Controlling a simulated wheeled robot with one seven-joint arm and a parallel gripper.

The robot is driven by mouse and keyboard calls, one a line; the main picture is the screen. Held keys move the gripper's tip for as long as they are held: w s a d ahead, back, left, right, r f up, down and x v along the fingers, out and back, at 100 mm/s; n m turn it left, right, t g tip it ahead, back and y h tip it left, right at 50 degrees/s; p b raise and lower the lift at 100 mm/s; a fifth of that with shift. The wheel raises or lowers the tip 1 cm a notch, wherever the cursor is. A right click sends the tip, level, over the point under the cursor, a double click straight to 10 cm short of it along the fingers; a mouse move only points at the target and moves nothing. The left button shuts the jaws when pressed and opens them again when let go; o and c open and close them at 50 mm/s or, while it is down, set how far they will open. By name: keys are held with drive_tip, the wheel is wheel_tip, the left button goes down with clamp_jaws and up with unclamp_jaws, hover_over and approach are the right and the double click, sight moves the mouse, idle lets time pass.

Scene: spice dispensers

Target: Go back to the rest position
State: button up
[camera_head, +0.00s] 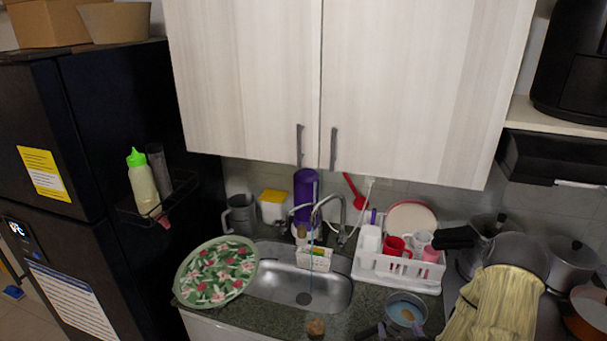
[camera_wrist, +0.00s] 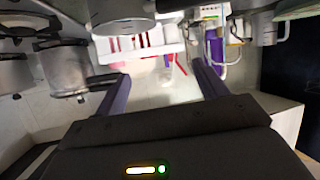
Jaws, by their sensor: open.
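My gripper (camera_wrist: 160,72) shows in the wrist view, with its two purple fingers spread apart. Nothing is held between them. The wrist picture appears upside down, with the white dish rack (camera_wrist: 137,48) beyond the fingers and pots (camera_wrist: 68,68) at the left.
The steel sink (camera_head: 300,285) lies between a floral round tray (camera_head: 218,272) and the dish rack (camera_head: 398,272). Pots (camera_head: 572,262) and a yellowish cloth (camera_head: 490,308) crowd the right. A black fridge (camera_head: 110,130) stands left; wall cabinets (camera_head: 330,80) hang above.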

drive_tip(key=s+a+r+g+y+b, duration=0.1)
drive_tip(key=s+a+r+g+b, duration=0.3)
drive_tip(key=s+a+r+g, duration=0.5)
drive_tip(key=s+r+g, duration=0.2)
drive_tip(key=s, duration=0.2)
drive_tip(key=shift+s+a+b, duration=0.3)
drive_tip(key=shift+a+b, duration=0.05)
drive_tip(key=shift+a, duration=0.05)
